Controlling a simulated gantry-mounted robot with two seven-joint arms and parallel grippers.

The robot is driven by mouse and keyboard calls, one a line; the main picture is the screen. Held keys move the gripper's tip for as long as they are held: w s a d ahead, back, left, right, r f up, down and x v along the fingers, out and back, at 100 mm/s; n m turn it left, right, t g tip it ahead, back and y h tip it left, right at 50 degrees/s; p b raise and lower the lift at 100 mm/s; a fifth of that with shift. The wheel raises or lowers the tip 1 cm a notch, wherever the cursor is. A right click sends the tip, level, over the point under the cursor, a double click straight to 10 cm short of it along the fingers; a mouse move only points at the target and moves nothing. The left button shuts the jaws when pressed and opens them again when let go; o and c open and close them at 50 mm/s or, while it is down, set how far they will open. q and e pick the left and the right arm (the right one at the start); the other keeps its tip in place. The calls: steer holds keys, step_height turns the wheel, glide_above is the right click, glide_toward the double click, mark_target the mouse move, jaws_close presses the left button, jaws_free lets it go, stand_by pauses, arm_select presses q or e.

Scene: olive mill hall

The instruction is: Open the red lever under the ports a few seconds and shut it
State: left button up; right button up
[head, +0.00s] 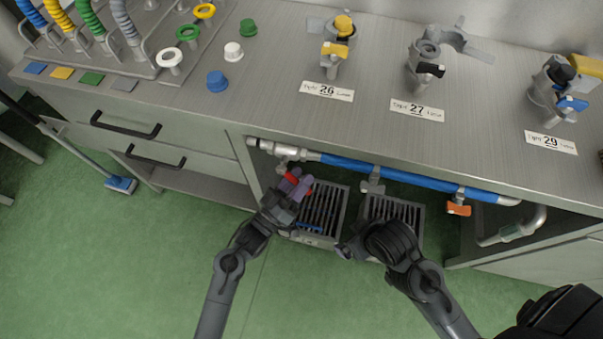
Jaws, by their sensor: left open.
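The red lever (291,177) shows as small red patches below the left end of the blue pipe, under the worktop. It is mostly hidden by the purple-tipped fingers of my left gripper (295,187). The gripper is open and at the lever; I cannot tell whether the fingers touch it. The lever's exact angle is hidden. My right gripper (346,250) is dark, low in front of the right grate, away from the lever; its fingers are too unclear to read.
A blue pipe (350,167) runs under the worktop (270,95), with an orange lever (458,209) further right. Two grated drains (398,212) lie below the pipe. Labelled valves, including a yellow-handled one (335,50), stand on top. Green floor (130,260) is free at left.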

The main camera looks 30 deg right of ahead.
arm_select(q)
steer(key=p+v, duration=0.2)
steer(key=v, duration=0.7)
steer(key=shift+a, duration=0.2)
arm_select(e)
steer(key=shift+r, duration=1.35)
arm_select(q)
steer(key=shift+s, duration=0.1)
arm_select(e)
steer(key=shift+c, duration=0.3)
